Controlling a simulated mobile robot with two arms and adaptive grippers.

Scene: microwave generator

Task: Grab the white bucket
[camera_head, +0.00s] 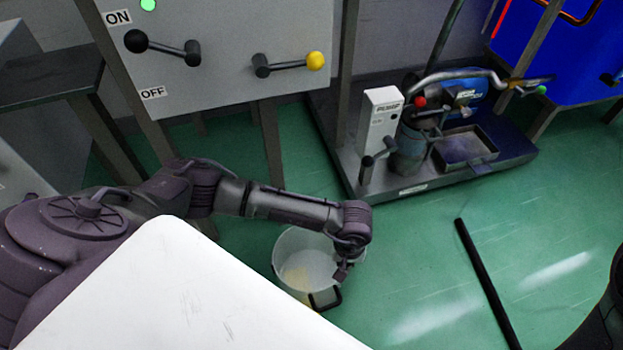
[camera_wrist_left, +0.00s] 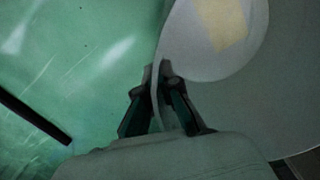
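The white bucket (camera_head: 298,258) stands on the green floor, beyond the edge of the white panel in the head view. My right gripper is not in view.
A grey switch cabinet (camera_head: 225,50) with two levers stands behind the bucket. A low platform with a pump (camera_head: 410,150) is at the back right. A black bar (camera_head: 485,280) lies on the floor at the right. Floor between bucket and bar is clear.

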